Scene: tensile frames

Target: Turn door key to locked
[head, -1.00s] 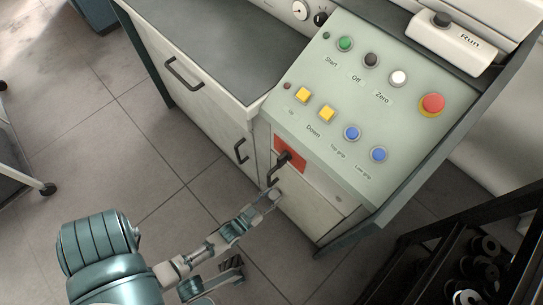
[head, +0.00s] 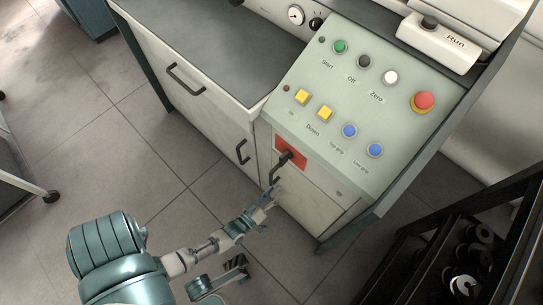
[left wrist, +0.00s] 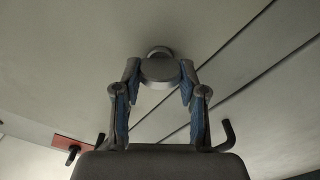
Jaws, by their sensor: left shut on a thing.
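My left gripper (head: 273,193) is at the lower front of the pale cabinet, below the sloped control panel. In the left wrist view its two blue-padded fingers (left wrist: 160,85) are shut on a flat round grey piece, the bow of the door key (left wrist: 160,71). A grey round collar (left wrist: 158,51) shows just behind the key on the cabinet door (left wrist: 80,60). In the head view the gripper hides the key, so its angle is hard to tell. My right gripper is not in view.
A red plate with a black switch handle (head: 289,154) is just above the gripper. Dark pull handles (head: 242,151) stick out nearby. The control panel (head: 320,134) overhangs the door. A black rack (head: 430,250) stands at the right. Floor at the left is open.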

